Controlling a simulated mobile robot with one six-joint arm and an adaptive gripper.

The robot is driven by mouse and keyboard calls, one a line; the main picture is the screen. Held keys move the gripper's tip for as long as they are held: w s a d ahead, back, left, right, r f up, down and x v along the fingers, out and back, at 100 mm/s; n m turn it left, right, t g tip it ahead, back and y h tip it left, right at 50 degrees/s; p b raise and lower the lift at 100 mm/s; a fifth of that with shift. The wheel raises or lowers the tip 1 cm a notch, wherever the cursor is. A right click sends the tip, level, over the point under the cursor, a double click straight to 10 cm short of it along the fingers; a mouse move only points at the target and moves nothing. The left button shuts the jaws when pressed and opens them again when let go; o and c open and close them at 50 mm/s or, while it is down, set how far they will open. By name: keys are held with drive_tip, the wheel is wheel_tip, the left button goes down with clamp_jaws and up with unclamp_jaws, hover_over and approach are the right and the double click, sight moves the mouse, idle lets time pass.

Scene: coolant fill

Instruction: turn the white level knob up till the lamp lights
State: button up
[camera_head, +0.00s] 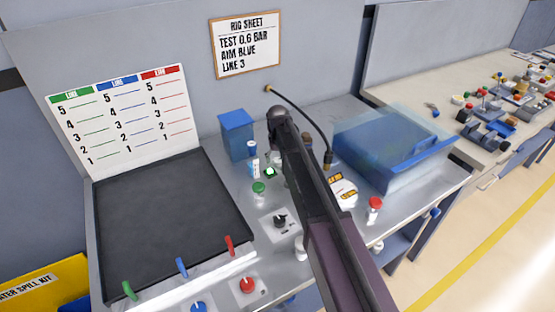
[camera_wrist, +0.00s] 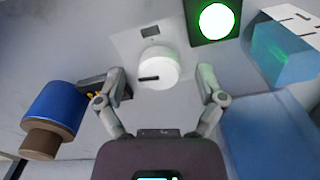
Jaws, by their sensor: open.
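In the wrist view the white level knob (camera_wrist: 160,66) sits on a pale plate, with a dark mark at its lower left. My gripper (camera_wrist: 162,84) is open, with one finger on each side of the knob; a gap shows on both sides. The round lamp (camera_wrist: 215,20) in a dark square housing beyond the knob glows bright green. It also shows as a small green glow in the head view (camera_head: 269,171). In the head view my arm covers the knob and my gripper.
A blue cylinder with a brown end (camera_wrist: 52,110) lies left of my gripper, near a dark block. A translucent blue box (camera_wrist: 285,55) is at the right. In the head view a blue box (camera_head: 236,137) and a large blue tray (camera_head: 390,160) flank my arm.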

sight(278, 159)
drive_tip(key=shift+r+p, duration=6.25)
drive_tip(key=shift+r, duration=0.45)
drive_tip(key=s+d+f+m+b, duration=0.2)
drive_tip(key=s+d+m, duration=0.1)
drive_tip(key=s+d, duration=1.7)
drive_tip(key=shift+s, duration=0.35)
drive_tip(key=shift+m, duration=0.6)
drive_tip(key=s+d, duration=0.2)
drive_tip(key=s, duration=0.1)
drive_tip(key=s+d, duration=0.1)
drive_tip(key=s, duration=0.1)
drive_tip(key=shift+s, duration=0.1)
